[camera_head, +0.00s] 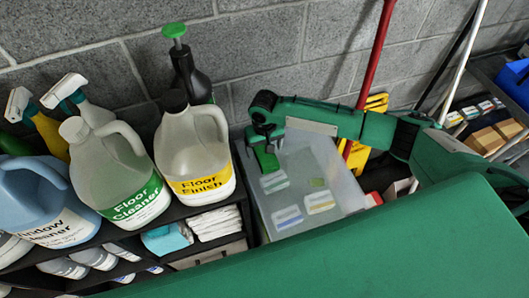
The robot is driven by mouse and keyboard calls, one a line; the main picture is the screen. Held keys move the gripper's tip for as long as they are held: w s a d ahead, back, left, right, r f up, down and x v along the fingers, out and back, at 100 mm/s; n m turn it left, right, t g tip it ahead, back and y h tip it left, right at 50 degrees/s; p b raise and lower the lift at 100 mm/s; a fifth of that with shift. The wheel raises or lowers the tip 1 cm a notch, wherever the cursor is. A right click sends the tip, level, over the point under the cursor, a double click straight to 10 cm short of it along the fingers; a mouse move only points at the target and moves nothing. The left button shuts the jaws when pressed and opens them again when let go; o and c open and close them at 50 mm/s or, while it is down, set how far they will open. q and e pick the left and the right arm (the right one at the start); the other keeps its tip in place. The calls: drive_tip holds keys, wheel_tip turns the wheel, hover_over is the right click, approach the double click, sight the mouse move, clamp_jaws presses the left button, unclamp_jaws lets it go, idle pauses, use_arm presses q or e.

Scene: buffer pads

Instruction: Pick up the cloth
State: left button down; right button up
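Folded teal cloth (167,238) lies on a dark shelf at lower middle. Folded white cloths or towels (214,223) lie beside it on the right, touching or nearly so. Which one the task means cannot be told. My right gripper (266,158) hangs from the green arm that comes in from the right. It is above the translucent bin, to the right of and higher than the cloths in the picture. Whether its fingers are apart or closed is not clear, and no cloth shows in it. My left gripper is out of view.
Several bottles, including the floor finish jug (194,150) and floor cleaner jug (114,178), stand on the shelf top above the cloths. A translucent bin (345,176) with labels is under my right arm. A red pole (377,45) leans by the block wall.

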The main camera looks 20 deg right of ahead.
wheel_tip(320, 180, down, 2)
drive_tip(key=shift+f, duration=0.25)
drive_tip(key=c, duration=1.1)
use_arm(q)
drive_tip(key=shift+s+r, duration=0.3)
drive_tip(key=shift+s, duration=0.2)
